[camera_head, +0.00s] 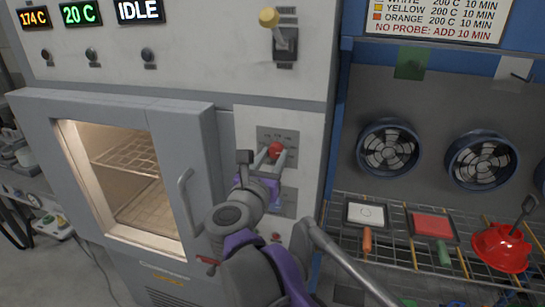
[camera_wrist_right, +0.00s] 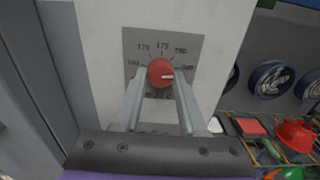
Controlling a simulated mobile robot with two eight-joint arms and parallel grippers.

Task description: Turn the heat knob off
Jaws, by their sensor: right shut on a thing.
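The red heat knob (camera_head: 275,149) is on a grey dial plate on the oven's side panel. In the right wrist view the knob (camera_wrist_right: 161,72) sits below a scale with numbers such as 170 and 175, and its pale pointer line points to the right. My right gripper (camera_head: 271,157) has a finger on each side of the knob and is shut on it; the fingers also show in the right wrist view (camera_wrist_right: 161,85). My left gripper is not in view.
The oven door (camera_head: 190,180) with its handle (camera_head: 185,200) is left of my right arm.

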